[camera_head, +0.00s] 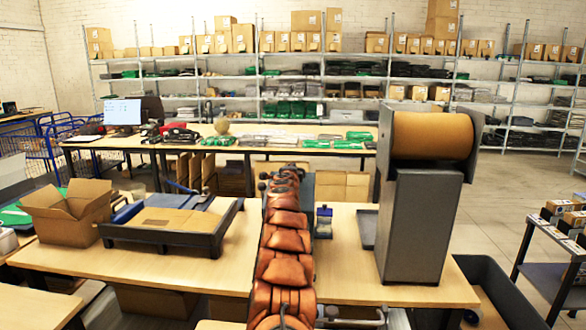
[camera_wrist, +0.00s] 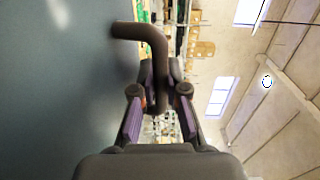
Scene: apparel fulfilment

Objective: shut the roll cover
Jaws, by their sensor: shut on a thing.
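A brown roll (camera_head: 432,135) sits at the top of a tall grey stand (camera_head: 418,225), between dark side plates, with its front exposed. I cannot tell which part is the roll cover. In the wrist view, my gripper (camera_wrist: 161,88) is shut on a dark bent handle (camera_wrist: 142,33), one finger on each side of its shaft. The handle's bend points left, over a broad smooth grey-blue surface (camera_wrist: 50,90). In the head view, my orange arm reaches forward over the table, left of the stand, and hides most of what is at its end.
The wooden table (camera_head: 350,290) holds an open carton (camera_head: 68,210) and a dark tray (camera_head: 205,238) with flat cardboard on the left. A dark bin (camera_head: 510,300) stands on the floor at right. Another table with packed garments and full shelves lies behind.

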